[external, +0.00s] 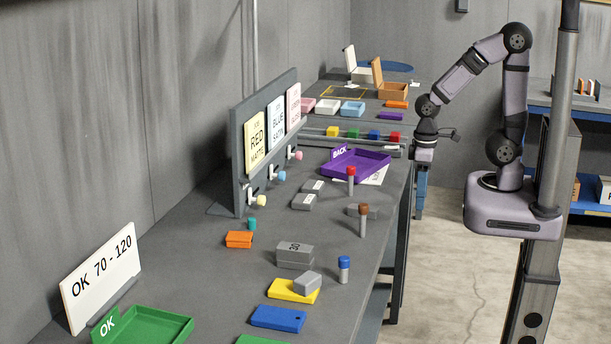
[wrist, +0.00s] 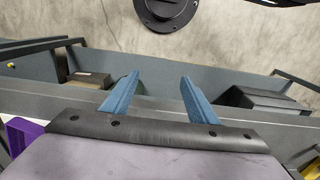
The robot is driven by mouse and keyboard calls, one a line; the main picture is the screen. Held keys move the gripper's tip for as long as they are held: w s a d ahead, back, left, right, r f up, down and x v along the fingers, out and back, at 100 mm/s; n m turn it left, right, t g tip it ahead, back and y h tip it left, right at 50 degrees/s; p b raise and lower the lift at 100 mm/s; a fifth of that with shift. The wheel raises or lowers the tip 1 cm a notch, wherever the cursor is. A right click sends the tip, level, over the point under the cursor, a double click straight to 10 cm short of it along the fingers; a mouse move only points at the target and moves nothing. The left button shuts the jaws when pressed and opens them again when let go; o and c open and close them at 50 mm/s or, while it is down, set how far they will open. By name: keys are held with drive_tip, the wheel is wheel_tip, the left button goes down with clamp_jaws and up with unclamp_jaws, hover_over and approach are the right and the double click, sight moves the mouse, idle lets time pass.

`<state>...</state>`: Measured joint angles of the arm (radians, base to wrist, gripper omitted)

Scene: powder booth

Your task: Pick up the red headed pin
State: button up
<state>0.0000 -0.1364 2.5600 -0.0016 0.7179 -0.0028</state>
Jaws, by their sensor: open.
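The red headed pin (external: 351,181) stands upright on the grey bench in the external view, a grey shaft with a red cap, near the front corner of the purple BACK tray (external: 358,163). My gripper (external: 421,190) points down beyond the bench's right edge, to the right of the pin and apart from it. In the wrist view its two blue fingers (wrist: 160,79) are spread with nothing between them. The pin is not visible in the wrist view.
A brown headed pin (external: 363,219) and a blue headed pin (external: 344,269) stand nearer the camera. Grey blocks (external: 305,202) lie left of the pins. A sign panel (external: 240,150) stands along the bench's left side. Coloured blocks on a rail (external: 352,133) are behind the purple tray.

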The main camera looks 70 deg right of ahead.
sight(351, 181)
drive_tip(key=c, duration=0.3)
drive_tip(key=shift+c, duration=0.2)
drive_tip(key=s+d+f+n+g+h, duration=0.2)
drive_tip(key=s+d+n+g+h, duration=0.1)
drive_tip(key=s+d+n+h, duration=0.35)
drive_tip(key=w+r+n+t+h, duration=0.1)
drive_tip(key=w+n+t+h, duration=0.1)
drive_tip(key=w+n+t, duration=0.1)
drive_tip(key=w+r+n+t+h, duration=0.2)
drive_tip(key=w+n+t+h, duration=0.1)
drive_tip(key=w+n, duration=0.3)
drive_tip(key=w+d+r+n+t+h+b, duration=0.1)
drive_tip(key=w+n+t+h, duration=0.2)
drive_tip(key=w+n, duration=0.2)
drive_tip(key=shift+w+d+r+n, duration=0.1)
drive_tip(key=shift+w+r+n, duration=0.05)
drive_tip(key=shift+r+n, duration=0.2)
drive_tip(key=w+a+n+t+y, duration=0.1)
drive_tip(key=w+a+n+t, duration=0.1)
drive_tip(key=a+t, duration=0.1)
drive_tip(key=w+a+n+t+y, duration=0.2)
drive_tip(key=a+n+t, duration=0.1)
drive_tip(key=a, duration=0.1)
drive_tip(key=w+a+n+t+y, duration=0.1)
drive_tip(key=w+a+n+t, duration=0.2)
drive_tip(key=shift+a+f+y, duration=0.2)
drive_tip(key=shift+a+y, duration=0.05)
drive_tip(key=shift+a, duration=0.1)
drive_tip(key=shift+p+x, duration=0.3)
drive_tip(key=shift+x, duration=0.75)
